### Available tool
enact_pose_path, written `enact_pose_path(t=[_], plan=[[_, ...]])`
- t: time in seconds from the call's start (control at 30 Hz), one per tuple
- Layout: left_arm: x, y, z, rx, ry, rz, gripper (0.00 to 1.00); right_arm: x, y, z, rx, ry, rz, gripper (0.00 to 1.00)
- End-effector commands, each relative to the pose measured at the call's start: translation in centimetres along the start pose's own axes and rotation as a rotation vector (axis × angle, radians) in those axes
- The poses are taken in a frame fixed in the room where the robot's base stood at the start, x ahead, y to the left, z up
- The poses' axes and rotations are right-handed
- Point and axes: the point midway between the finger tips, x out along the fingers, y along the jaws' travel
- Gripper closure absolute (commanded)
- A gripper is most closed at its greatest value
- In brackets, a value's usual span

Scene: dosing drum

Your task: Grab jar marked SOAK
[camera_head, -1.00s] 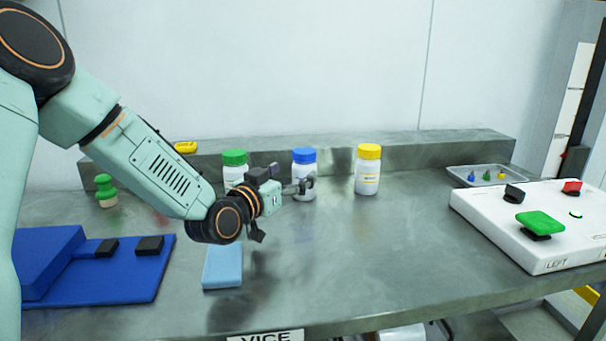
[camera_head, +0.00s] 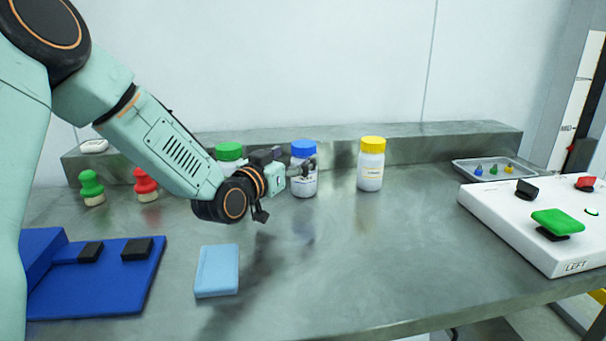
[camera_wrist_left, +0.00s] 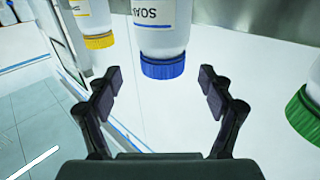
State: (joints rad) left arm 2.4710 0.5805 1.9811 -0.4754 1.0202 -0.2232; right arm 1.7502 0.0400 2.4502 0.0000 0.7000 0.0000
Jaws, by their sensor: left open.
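The jar marked SOAK has a blue cap and a white body. In the head view it (camera_head: 303,150) stands upright on the bench between two other jars, partly covered by my left gripper (camera_head: 309,174). In the left wrist view the jar (camera_wrist_left: 160,42) appears upside down, with its SOAK label readable. There my left gripper (camera_wrist_left: 160,78) is open, one finger on each side of the blue cap's line. The fingers look apart from the jar; whether they reach around it I cannot tell. My right gripper is not in view.
A green-capped jar (camera_head: 229,151) stands left, partly behind my arm; a yellow-capped jar (camera_head: 371,165) stands right. A light blue block (camera_head: 217,270), a blue fixture (camera_head: 100,285), green (camera_head: 92,188) and red (camera_head: 146,185) stamps, a tray (camera_head: 520,172) and a white panel (camera_head: 540,225) share the bench.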

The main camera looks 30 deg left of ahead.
Motion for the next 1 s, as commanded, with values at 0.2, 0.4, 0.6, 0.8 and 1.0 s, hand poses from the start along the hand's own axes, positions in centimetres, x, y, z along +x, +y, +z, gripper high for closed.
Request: enact_pose_path(t=[0.2, 0.4, 0.6, 0.8, 1.0], plan=[[3.0, -0.4, 0.0, 0.004, 0.001, 0.001, 0.19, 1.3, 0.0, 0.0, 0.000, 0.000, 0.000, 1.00], [5.0, -0.5, -0.1, 0.001, 0.000, 0.000, 0.19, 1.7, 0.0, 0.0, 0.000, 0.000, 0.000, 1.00], [5.3, -0.6, -0.2, -0.001, 0.000, 0.000, 0.19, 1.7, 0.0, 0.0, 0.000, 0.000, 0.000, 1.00], [5.3, -0.6, -0.2, -0.001, 0.000, 0.000, 0.29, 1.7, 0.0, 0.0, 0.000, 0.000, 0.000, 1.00], [5.3, -0.6, -0.2, -0.001, 0.000, 0.000, 0.46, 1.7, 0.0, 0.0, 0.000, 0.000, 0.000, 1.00]])
